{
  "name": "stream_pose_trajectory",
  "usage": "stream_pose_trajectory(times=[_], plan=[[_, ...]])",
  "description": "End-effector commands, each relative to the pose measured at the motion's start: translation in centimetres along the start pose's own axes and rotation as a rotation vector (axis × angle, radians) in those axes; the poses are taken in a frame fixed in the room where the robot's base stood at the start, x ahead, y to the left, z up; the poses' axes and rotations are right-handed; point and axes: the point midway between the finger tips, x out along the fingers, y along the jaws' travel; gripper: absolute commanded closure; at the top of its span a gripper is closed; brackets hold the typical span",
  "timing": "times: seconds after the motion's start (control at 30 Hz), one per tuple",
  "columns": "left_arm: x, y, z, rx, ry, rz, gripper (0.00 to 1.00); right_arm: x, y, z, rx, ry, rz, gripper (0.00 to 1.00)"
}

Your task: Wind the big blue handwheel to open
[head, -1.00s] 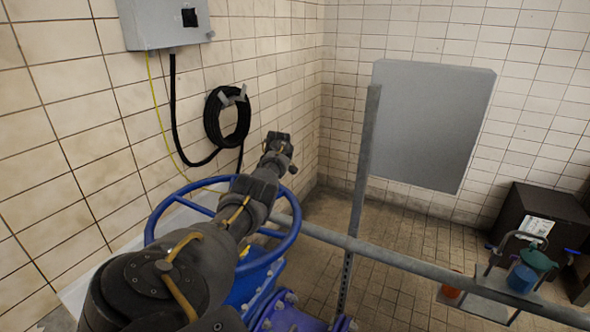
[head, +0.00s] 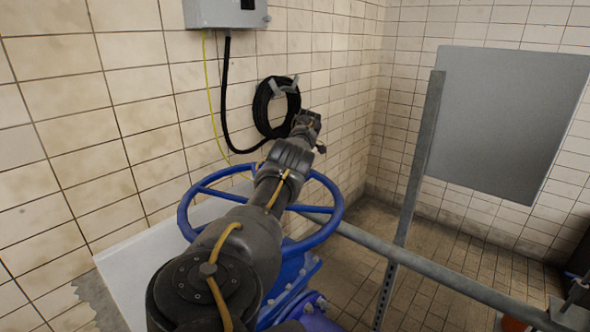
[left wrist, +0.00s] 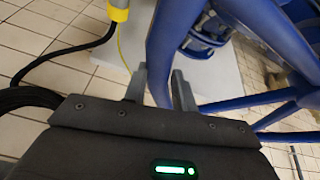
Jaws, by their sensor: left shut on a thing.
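The big blue handwheel (head: 327,224) lies tilted on its blue valve body (head: 292,285), low in the middle of the head view. My left arm crosses over the wheel and hides much of its hub and spokes. In the left wrist view my left gripper (left wrist: 161,88) has one finger on each side of a blue bar of the handwheel (left wrist: 161,50) and is shut on it. The head view does not show the fingertips clearly. My right gripper is in neither view.
A grey rail (head: 440,270) and upright post (head: 412,180) stand right of the wheel. A grey panel (head: 510,120) hangs behind. A coiled black hose (head: 263,107) and grey box (head: 226,13) are on the tiled wall. Tiled floor (head: 470,235) shows beyond the rail.

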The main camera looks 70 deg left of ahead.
Motion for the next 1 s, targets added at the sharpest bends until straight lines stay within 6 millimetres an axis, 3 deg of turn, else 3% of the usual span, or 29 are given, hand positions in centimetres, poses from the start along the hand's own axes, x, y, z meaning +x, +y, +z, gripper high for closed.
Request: stream_pose_trajectory(times=[0.47,0.5,0.63,1.0], plan=[[0.19,-0.24,-0.39,-0.012,0.000,-0.006,1.00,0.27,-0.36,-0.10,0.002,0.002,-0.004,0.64],[0.19,-0.25,-0.39,-0.012,0.000,-0.006,0.70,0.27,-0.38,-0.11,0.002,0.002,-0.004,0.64],[0.19,-0.24,-0.39,-0.012,0.000,-0.006,0.53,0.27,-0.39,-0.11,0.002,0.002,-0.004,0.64],[-0.11,-0.18,-0.39,-0.010,0.002,-0.004,0.51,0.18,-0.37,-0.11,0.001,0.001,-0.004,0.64]])
